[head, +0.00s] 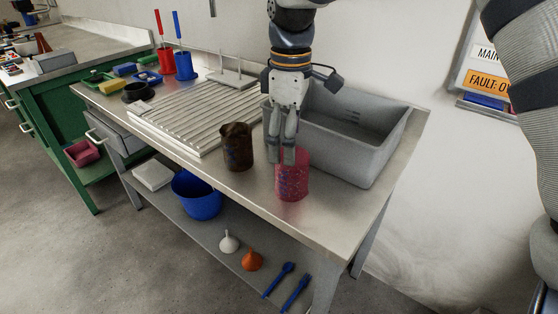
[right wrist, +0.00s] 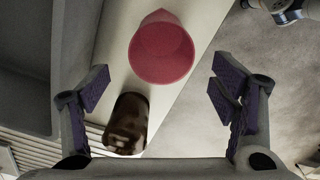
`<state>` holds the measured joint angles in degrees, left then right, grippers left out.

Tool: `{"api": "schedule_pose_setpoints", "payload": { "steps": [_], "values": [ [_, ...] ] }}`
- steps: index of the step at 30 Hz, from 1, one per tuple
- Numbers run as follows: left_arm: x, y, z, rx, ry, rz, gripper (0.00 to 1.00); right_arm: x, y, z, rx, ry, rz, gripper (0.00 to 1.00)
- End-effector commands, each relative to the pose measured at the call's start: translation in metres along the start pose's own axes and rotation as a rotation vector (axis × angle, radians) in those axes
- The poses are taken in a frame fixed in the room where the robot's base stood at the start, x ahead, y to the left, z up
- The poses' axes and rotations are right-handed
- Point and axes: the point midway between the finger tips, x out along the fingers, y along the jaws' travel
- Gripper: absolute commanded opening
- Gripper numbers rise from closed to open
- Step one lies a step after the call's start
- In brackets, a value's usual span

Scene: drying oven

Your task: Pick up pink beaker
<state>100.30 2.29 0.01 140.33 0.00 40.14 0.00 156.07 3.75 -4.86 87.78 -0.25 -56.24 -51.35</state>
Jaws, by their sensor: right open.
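The pink beaker (head: 292,182) stands upright near the front edge of the metal table. In the right wrist view the pink beaker (right wrist: 162,52) shows its open top, ahead of and between the spread fingers. My right gripper (head: 288,155) is open, pointing down at the beaker's rim; its fingertips overlap the rim in the head view. In the right wrist view my right gripper (right wrist: 160,88) has nothing between its pads, and no contact with the beaker shows. My left gripper is not in view.
A dark brown beaker (head: 238,147) stands close by, left of the pink one. A grey sink basin (head: 375,150) lies behind and to the right. A ribbed drainboard (head: 180,118) is at left. A lower shelf holds a blue bucket (head: 197,197) and funnels.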

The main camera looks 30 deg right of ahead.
Motion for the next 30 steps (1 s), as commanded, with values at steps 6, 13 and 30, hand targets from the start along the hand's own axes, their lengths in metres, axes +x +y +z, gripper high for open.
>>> {"api": "schedule_pose_setpoints", "payload": {
  "steps": [6, 13, 30],
  "values": [
    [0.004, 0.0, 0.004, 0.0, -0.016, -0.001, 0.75, 0.044, 0.0, 0.0, 0.0, -0.004, -0.004, 0.79],
    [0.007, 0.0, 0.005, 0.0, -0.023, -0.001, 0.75, 0.084, 0.003, 0.004, 0.001, -0.006, -0.005, 0.79],
    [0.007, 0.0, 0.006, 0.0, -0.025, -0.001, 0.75, 0.099, 0.003, 0.002, 0.002, 0.0, -0.001, 0.39]
  ]
}}
